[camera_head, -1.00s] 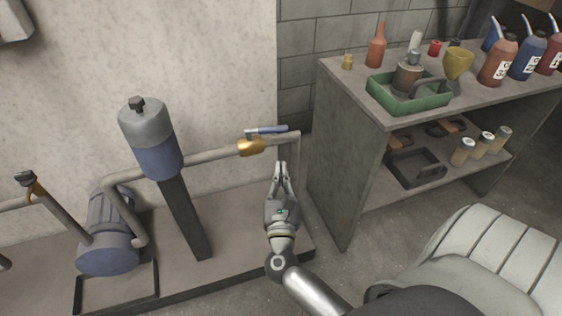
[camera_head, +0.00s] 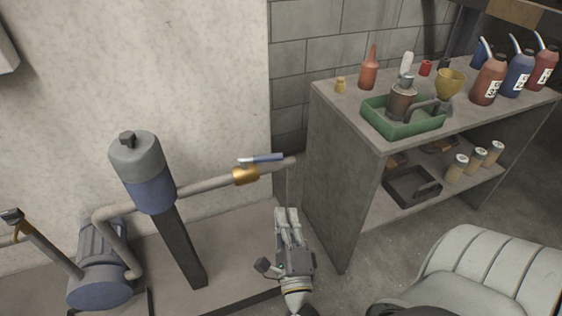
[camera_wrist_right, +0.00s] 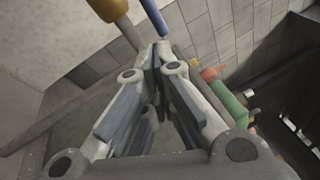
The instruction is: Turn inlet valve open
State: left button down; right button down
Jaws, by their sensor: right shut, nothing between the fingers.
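A brass valve (camera_head: 245,175) with a blue lever handle (camera_head: 262,158) sits on the grey pipe (camera_head: 207,185) along the wall. The handle lies nearly in line with the pipe, pointing right. In the right wrist view the brass body (camera_wrist_right: 108,8) is at the top left and the blue handle (camera_wrist_right: 152,15) is at the top centre, beyond the fingertips. My right gripper (camera_head: 287,212) is shut and empty, below and slightly right of the handle, apart from it in the head view. It also shows in the right wrist view (camera_wrist_right: 161,45). My left gripper is not in view.
A blue-grey cylinder (camera_head: 151,190) stands on a dark post left of the valve, near a blue motor (camera_head: 101,265). A grey shelf unit (camera_head: 332,190) on the right carries a green tray (camera_head: 402,127) and bottles. A pale ribbed object (camera_head: 470,265) is at bottom right.

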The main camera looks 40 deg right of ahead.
jog(key=n, duration=0.4)
send_near(277, 160)
jog(key=x, duration=0.6)
jog(key=shift+w+d, duration=0.1)
jog(key=shift+w, duration=0.05)
jog(key=shift+w+d, duration=0.2)
jog(key=shift+w, duration=0.2)
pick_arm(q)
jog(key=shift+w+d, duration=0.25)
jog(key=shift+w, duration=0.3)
pick_arm(e)
jog(key=shift+r, duration=0.1)
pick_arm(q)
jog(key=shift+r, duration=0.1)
pick_arm(e)
jog(key=shift+d, duration=0.1)
